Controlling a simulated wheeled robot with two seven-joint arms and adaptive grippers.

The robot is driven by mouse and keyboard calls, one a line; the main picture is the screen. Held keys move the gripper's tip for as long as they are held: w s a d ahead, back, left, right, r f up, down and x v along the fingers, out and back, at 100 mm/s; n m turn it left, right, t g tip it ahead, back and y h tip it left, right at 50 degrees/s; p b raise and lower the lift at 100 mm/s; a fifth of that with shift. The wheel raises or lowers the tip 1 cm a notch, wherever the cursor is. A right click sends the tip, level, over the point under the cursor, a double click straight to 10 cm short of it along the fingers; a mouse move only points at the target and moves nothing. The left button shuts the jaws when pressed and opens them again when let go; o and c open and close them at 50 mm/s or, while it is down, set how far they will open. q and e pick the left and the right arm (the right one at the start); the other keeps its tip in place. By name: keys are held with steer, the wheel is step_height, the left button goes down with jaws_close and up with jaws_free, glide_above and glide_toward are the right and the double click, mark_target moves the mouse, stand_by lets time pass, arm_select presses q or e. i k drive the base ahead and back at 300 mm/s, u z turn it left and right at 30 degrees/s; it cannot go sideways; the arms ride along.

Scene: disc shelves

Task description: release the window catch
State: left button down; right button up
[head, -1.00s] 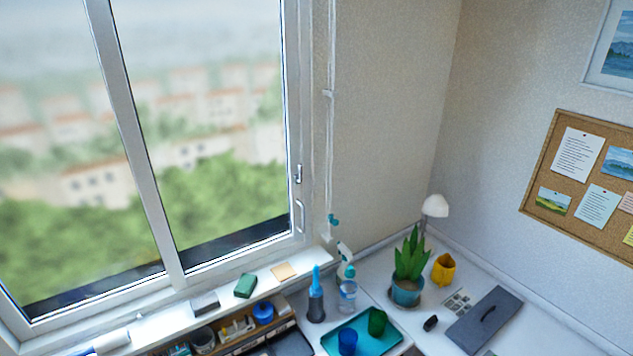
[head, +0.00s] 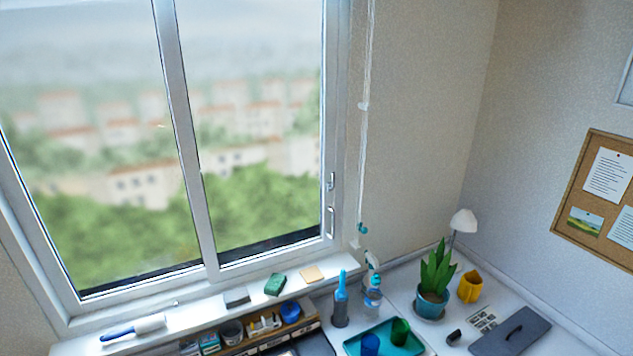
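The window (head: 211,180) fills the left half of the head view, with two panes in white frames. A small metal window catch (head: 331,181) sits on the right side of the frame. A pull handle (head: 331,221) is just below it. The catch is too small in the picture to tell its exact position. Neither of my grippers is in view.
The sill (head: 205,311) holds a blue-handled roller (head: 133,328), a grey block, a green sponge (head: 275,284) and a tan pad. Below stand an organiser, bottles (head: 373,292), a teal tray (head: 362,346) with cups, and a potted plant (head: 436,272). A blind cord (head: 364,130) hangs right of the window.

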mark_target(330, 185)
steer(key=u, duration=0.2)
steer(key=i, duration=0.45)
steer(key=z, duration=1.5)
